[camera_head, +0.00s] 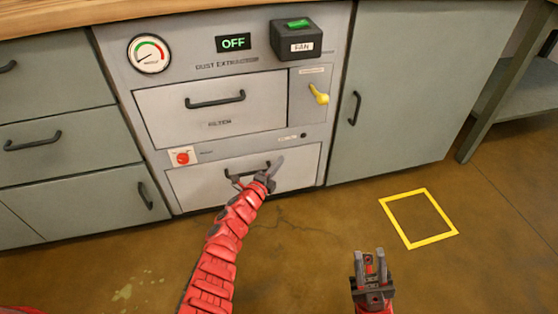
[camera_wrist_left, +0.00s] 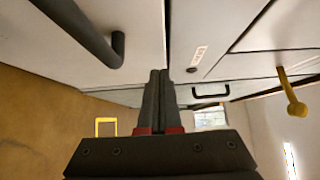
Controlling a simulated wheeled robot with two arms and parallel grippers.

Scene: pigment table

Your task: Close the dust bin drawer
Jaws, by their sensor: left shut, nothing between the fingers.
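The dust bin drawer (camera_head: 300,168) is the lower drawer of the grey dust extractor cabinet, with a dark bar handle (camera_head: 235,174). How far it stands out from the cabinet is hard to tell. My left gripper (camera_head: 276,165) is in front of the drawer, just right of the handle's middle, and hides part of the handle. In the left wrist view its fingers (camera_wrist_left: 158,85) are together and empty, with the drawer handle (camera_wrist_left: 85,30) to the upper left; contact with the drawer is unclear. My right gripper (camera_head: 370,262) is open and empty above the floor, lower right.
Above are the filter drawer (camera_head: 265,105), a yellow lever (camera_head: 318,94), a red button (camera_head: 183,157) and the fan box (camera_head: 300,40); the display reads OFF. Grey cabinets flank the extractor. A yellow square (camera_head: 444,236) marks clear floor at right.

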